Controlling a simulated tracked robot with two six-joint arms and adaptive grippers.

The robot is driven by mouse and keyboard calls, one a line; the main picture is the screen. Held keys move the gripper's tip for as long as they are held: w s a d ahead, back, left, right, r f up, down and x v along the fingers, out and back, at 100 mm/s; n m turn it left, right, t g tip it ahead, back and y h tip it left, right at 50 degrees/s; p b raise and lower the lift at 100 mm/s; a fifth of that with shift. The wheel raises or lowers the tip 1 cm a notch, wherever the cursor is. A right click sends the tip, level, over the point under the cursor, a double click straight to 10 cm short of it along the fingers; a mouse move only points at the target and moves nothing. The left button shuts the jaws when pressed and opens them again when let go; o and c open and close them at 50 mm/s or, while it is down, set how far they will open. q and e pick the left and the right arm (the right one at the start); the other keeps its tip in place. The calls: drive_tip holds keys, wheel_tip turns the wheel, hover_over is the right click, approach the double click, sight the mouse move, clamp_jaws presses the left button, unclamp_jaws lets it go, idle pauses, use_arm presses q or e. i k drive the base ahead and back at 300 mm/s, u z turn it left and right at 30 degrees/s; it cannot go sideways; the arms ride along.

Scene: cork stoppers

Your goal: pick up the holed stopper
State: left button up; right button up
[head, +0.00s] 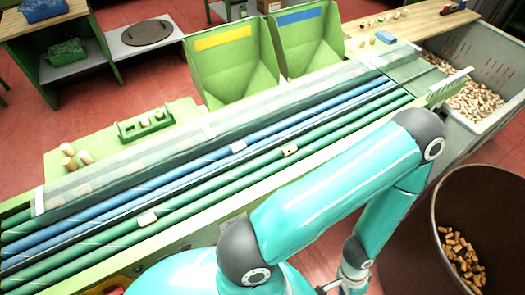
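Three light cork stoppers lie apart on the long green and blue rollers. One stopper (289,150) on the green rollers right of centre shows a dark spot that looks like a hole. A second stopper (238,146) lies on the blue rollers a little to its left. A third stopper (147,218) lies on the rollers at lower left; I see no hole in it. My teal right arm reaches across the lower middle and bends down at its elbow. Its gripper is at the bottom edge, mostly cut off, away from the stoppers; its fingers cannot be made out. My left gripper is out of view.
A green ledge behind the rollers holds a small green rack (146,124) and several loose stoppers (76,157). Two green bins (232,66) stand behind. A grey crate (498,127) of corks is at right, and a brown barrel (478,190) with corks at lower right.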

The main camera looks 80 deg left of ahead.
sight(291, 149)
drive_tip(key=u, duration=0.3)
drive_tip(key=i, duration=1.35)
drive_tip(key=u, duration=2.5)
